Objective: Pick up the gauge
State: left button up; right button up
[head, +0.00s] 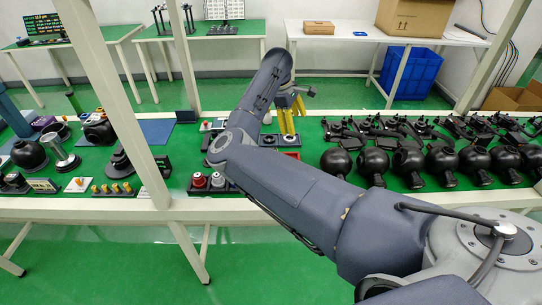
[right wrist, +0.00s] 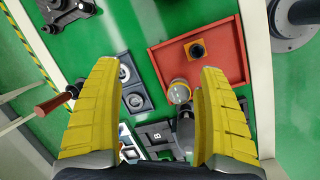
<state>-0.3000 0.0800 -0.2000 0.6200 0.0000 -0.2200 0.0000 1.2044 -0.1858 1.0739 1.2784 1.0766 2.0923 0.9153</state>
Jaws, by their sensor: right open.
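In the right wrist view, a small round gauge (right wrist: 179,92) with a yellowish face and a pale rim shows at the near left edge of a red tray (right wrist: 228,62). A dark grey part shows just below it in the picture, partly behind the right-hand finger. My right gripper (right wrist: 158,68) is open, its two yellow fingers wide apart. The gauge appears between them, nearer the right-hand finger, with no visible contact. In the head view my right gripper (head: 286,121) points down over the green table; I cannot clearly make out the gauge there. My left gripper is not in view.
Grey square parts (right wrist: 136,97) lie left of the gauge. Several black round-bodied parts (head: 409,163) crowd the table's right side. A white frame post (head: 125,105) stands left of my right arm.

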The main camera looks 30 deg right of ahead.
jog(key=w+a+r+m+t+y, duration=0.1)
jog(key=w+a+r+y, duration=0.15)
jog(key=w+a, duration=0.35)
jog(key=shift+y, duration=0.25)
jog(key=f, duration=0.4)
jog(key=s+a+f, duration=0.1)
jog(key=f, duration=0.7)
jog(key=shift+s+a, duration=0.15)
jog(key=shift+d+f, duration=0.15)
jog(key=shift+f, duration=1.35)
jog(key=shift+d+f, duration=0.1)
jog(key=shift+f, duration=1.35)
jog(key=shift+c, duration=0.5)
jog(key=c, duration=1.4)
jog(key=shift+r, duration=0.1)
